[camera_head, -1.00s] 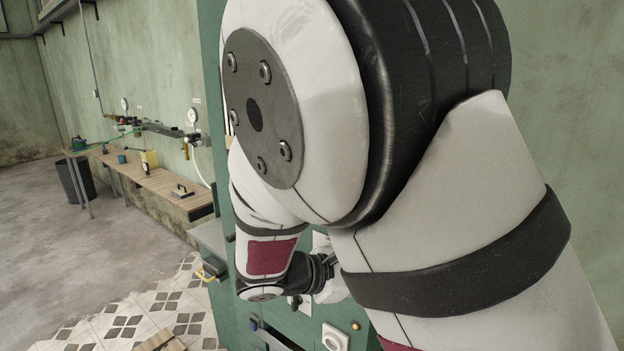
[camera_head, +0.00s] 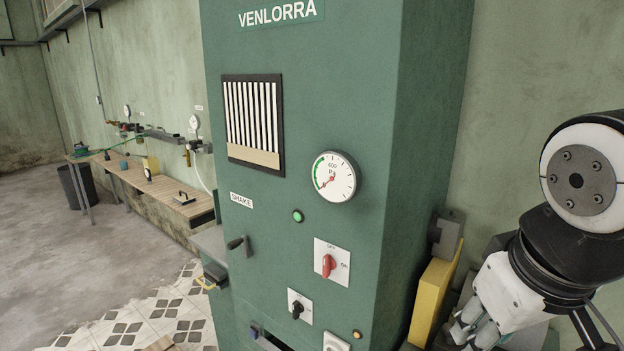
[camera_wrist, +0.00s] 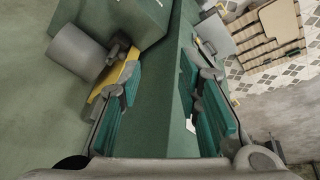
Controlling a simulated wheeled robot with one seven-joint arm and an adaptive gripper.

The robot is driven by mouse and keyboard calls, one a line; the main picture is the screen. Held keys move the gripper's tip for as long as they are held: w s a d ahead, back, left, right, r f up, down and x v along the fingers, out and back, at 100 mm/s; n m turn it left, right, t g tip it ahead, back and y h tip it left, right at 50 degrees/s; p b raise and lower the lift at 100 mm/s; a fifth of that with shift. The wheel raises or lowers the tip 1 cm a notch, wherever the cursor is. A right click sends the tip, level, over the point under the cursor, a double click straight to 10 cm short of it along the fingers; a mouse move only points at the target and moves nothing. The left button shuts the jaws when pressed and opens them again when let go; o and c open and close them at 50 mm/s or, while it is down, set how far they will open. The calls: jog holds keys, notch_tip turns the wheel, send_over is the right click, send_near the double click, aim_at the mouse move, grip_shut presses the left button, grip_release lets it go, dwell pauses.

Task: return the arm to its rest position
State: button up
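My arm (camera_head: 580,200) is folded at the right edge of the head view, beside the green cabinet and clear of its front. My gripper (camera_wrist: 163,88) shows in the wrist view with its two teal-padded fingers wide apart. Nothing is between the fingers; the green cabinet (camera_wrist: 155,110) shows behind the gap. I cannot make out the fingers in the head view.
The green cabinet (camera_head: 330,110) carries a pressure gauge (camera_head: 334,177), a red switch (camera_head: 329,265), a black switch (camera_head: 298,307) and a lever (camera_head: 237,243). A yellow panel (camera_head: 433,298) stands at its right. A wooden bench (camera_head: 150,185) lines the left wall; the floor (camera_head: 60,255) there is open.

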jog(key=w+a+f+m+t+b, duration=0.1)
jog(key=w+f+m+b, duration=0.1)
jog(key=w+f+b, duration=0.3)
jog(key=shift+w+f+t+y+b, duration=0.3)
jog(key=shift+w+y+b, duration=0.1)
jog(key=shift+w+b, duration=0.65)
jog(key=shift+s, duration=0.15)
